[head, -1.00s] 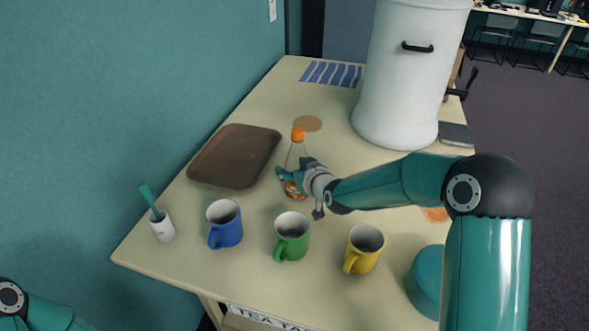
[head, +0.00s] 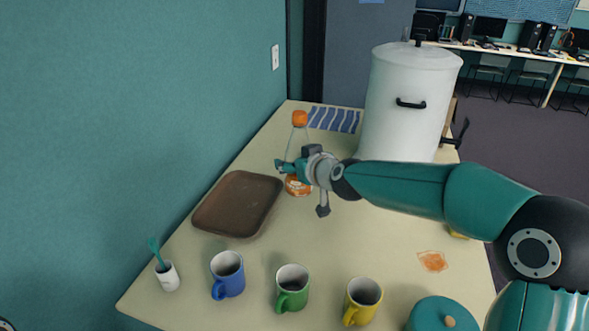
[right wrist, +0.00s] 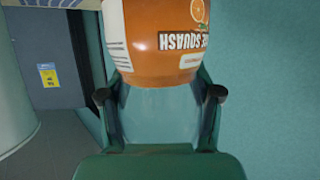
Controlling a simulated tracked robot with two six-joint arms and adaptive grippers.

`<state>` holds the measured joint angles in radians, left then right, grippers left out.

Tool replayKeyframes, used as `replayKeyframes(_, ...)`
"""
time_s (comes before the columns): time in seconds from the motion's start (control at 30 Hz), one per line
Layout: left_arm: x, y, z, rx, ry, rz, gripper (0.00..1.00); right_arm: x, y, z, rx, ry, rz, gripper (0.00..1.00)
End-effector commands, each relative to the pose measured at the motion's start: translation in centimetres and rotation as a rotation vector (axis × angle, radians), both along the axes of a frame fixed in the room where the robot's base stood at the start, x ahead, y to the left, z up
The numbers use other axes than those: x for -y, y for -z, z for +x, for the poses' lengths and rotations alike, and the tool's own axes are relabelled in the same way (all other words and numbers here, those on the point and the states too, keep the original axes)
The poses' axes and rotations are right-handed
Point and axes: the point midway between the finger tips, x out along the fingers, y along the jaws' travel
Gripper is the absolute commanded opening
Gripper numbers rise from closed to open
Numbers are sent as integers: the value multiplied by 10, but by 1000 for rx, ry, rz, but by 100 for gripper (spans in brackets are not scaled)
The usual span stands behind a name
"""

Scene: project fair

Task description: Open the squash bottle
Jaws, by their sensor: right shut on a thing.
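The squash bottle (head: 297,186) is clear with an orange cap (head: 300,118) and orange label. It is upright and appears held above the table (head: 345,240), right of the brown tray. The cap is on. My right gripper (head: 289,166) is shut on the bottle's body from the right. In the right wrist view the fingers (right wrist: 160,100) flank the bottle (right wrist: 160,45), whose label shows upside down. The cap is out of that view. My left gripper is not in view.
A brown tray (head: 238,204) lies at left. Blue (head: 229,276), green (head: 292,290) and yellow (head: 362,302) mugs and a white cup (head: 167,277) stand in front. An orange stain (head: 432,261) lies right.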

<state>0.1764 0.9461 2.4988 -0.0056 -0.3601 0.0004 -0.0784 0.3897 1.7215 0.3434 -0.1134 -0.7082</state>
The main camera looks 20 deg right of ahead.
Motion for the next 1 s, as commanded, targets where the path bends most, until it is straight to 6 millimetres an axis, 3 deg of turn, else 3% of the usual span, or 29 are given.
replayKeyframes(0.1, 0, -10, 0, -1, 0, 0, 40, 0, -12, 0, 2, 1, 1, 22)
replayKeyframes(0.47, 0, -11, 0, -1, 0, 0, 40, 0, -14, 0, 2, 1, 0, 22)
replayKeyframes(0.5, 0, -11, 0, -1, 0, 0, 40, 0, -14, 0, 2, 1, 0, 60)
replayKeyframes(0.87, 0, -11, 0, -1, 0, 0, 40, 0, -13, 0, 2, 1, 0, 1)
replayKeyframes(1.0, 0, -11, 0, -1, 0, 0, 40, 0, -13, 0, 2, 1, 0, 1)
